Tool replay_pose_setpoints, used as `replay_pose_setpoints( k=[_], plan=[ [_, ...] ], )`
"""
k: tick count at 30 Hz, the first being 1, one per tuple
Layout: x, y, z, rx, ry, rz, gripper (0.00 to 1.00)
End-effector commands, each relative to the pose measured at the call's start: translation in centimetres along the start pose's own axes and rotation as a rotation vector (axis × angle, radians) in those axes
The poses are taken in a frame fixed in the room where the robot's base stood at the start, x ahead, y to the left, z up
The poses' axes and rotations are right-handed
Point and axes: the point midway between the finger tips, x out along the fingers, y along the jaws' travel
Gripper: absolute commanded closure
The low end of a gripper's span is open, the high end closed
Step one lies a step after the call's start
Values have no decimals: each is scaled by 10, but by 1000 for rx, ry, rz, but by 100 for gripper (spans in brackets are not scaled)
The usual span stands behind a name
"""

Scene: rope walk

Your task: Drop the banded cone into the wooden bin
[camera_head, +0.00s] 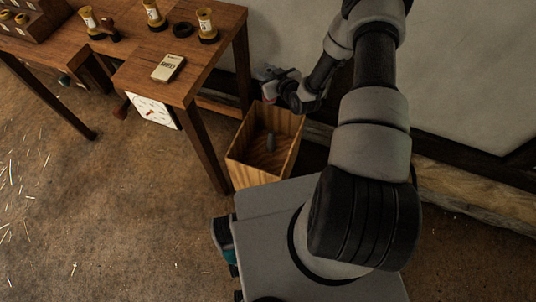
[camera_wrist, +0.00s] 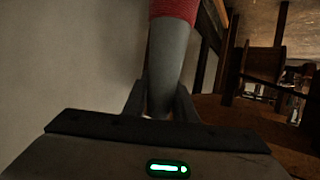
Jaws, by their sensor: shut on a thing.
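The banded cone (camera_wrist: 170,60) is grey with a red band at the top of the wrist view. My gripper (camera_wrist: 160,92) is shut on its narrower lower part, one finger on each side. The wooden bin (camera_head: 252,174) is an open-topped box on the floor. The cone's tip is partly hidden between the fingers.
A wooden table (camera_head: 140,75) stands left of the bin, with several spools, a dark ring (camera_head: 183,30) and a small labelled box (camera_head: 168,67) on it. A white dial (camera_head: 153,111) hangs at its side. A pale wall rises behind the bin. Open floor lies left.

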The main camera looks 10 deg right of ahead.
Motion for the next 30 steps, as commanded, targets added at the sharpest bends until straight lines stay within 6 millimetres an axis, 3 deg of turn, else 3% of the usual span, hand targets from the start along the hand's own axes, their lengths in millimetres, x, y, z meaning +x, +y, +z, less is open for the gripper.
replay_pose_setpoints(
  k=[1,3,6,9,17,30],
  plan=[
    [6,-6,41,-1,-5,-21,97],
    [10,-15,74,-8,-3,-50,97],
    [11,-26,114,-17,0,-84,97],
    [10,-35,140,-22,2,-110,97],
    [10,-44,165,-26,6,-132,97],
    [26,-45,208,-26,5,-133,97]
  ],
)
